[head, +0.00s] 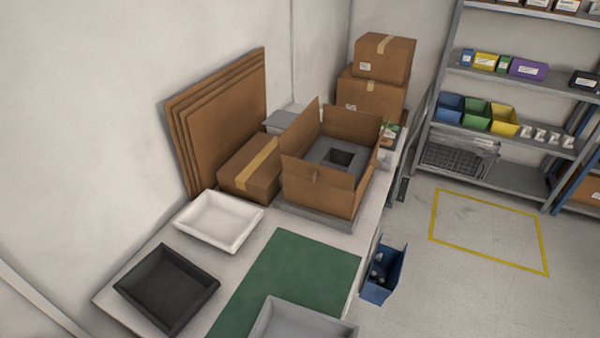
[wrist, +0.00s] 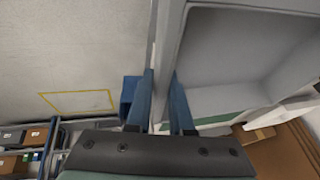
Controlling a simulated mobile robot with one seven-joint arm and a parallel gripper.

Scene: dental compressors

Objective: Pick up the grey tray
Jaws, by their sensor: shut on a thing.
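The grey tray (head: 300,322) shows at the bottom edge of the head view, over the near end of the green mat (head: 295,270) and cut off by the frame. In the wrist view the tray (wrist: 225,50) fills the upper right, with its inside facing the camera. My gripper (wrist: 163,77) has its two blue fingers on either side of the tray's side wall, shut on it. My gripper is out of sight in the head view. I cannot tell whether the tray rests on the mat or is clear of it.
A black tray (head: 168,288) and a white tray (head: 219,221) lie on the table to the left. An open carton (head: 318,185) stands behind the mat. A blue bin (head: 383,275) is beside the table's right edge. Floor to the right is clear.

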